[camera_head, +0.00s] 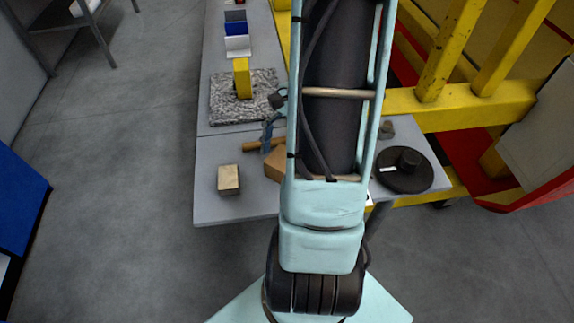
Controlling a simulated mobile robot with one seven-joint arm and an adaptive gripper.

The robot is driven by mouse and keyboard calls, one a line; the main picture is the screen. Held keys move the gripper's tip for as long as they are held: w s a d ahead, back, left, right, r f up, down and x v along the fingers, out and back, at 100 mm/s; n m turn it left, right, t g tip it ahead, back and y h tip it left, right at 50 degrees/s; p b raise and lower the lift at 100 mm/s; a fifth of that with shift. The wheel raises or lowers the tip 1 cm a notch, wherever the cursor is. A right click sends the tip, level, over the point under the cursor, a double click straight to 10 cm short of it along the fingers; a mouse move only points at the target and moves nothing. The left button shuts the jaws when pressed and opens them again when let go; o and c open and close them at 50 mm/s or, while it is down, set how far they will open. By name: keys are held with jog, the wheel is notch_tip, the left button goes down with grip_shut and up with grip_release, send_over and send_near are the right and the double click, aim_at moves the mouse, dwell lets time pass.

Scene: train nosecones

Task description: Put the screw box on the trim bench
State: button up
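A grey bench (215,150) runs from the near middle of the head view to the top; it may be the trim bench. I cannot tell for sure which thing is the screw box. A small brown box (274,167) lies on the bench, partly hidden behind my arm. A small beige block with dark sides (228,179) stands apart to its left, near the front edge. My arm rises through the middle of the view and covers part of the bench. I cannot make out my gripper.
A speckled mat (222,105) carries a yellow block (242,78). Blue (236,29) and white (238,46) bins stand farther back. A black round disc (403,172) lies at right. Yellow rails (460,105) stand on the right.

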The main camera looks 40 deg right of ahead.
jog(key=shift+a+f, duration=0.25)
jog(key=shift+f, duration=0.3)
jog(key=c, duration=1.8)
jog(key=shift+r, duration=0.1)
